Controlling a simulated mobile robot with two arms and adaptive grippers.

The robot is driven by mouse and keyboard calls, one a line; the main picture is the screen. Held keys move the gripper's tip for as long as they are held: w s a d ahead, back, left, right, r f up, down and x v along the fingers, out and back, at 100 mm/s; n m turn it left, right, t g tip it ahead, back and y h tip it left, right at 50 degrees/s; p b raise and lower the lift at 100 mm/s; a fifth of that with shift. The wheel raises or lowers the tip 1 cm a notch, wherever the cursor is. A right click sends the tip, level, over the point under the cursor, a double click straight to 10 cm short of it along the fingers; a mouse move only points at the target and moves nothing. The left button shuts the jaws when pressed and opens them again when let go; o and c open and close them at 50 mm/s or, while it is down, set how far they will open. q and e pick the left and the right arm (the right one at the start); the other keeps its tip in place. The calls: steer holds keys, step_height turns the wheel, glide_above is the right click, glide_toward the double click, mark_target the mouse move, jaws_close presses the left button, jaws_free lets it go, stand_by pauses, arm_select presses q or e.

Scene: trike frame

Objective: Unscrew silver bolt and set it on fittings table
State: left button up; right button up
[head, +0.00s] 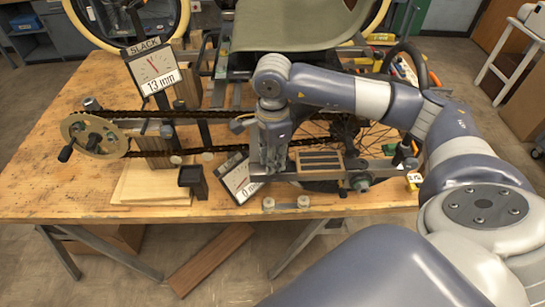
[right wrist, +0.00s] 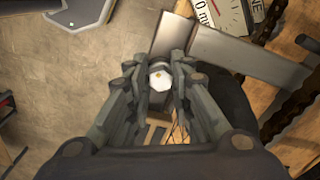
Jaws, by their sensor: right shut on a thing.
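In the right wrist view the silver bolt (right wrist: 159,79) shows as a pale, faceted head between the two fingertips. My right gripper (right wrist: 160,76) is shut on it, with one finger on each side. The bolt sits by a grey metal bar (right wrist: 245,62), and I cannot tell how far it is threaded in. In the head view my right gripper (head: 264,172) points down at the front of the trike frame's rail, and the bolt is hidden there. My left gripper is not in view. I cannot tell which surface is the fittings table.
The wooden workbench (head: 60,185) carries a chain (head: 215,115), a chainring with a crank (head: 92,135) and a "SLACK 13 mm" gauge (head: 155,72). A "0 mm" gauge (head: 237,180) stands beside my right gripper. A slotted wooden block (head: 320,160) lies to its right.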

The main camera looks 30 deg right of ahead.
steer(key=n, duration=0.3)
steer(key=shift+s, duration=0.1)
steer(key=o, duration=0.6)
steer(key=shift+c, duration=0.2)
steer(key=m, duration=0.5)
steer(key=shift+m, duration=0.4)
steer(key=m, duration=0.6)
steer(key=shift+w+d, duration=0.1)
steer(key=shift+w, duration=0.15)
steer(key=c, duration=0.6)
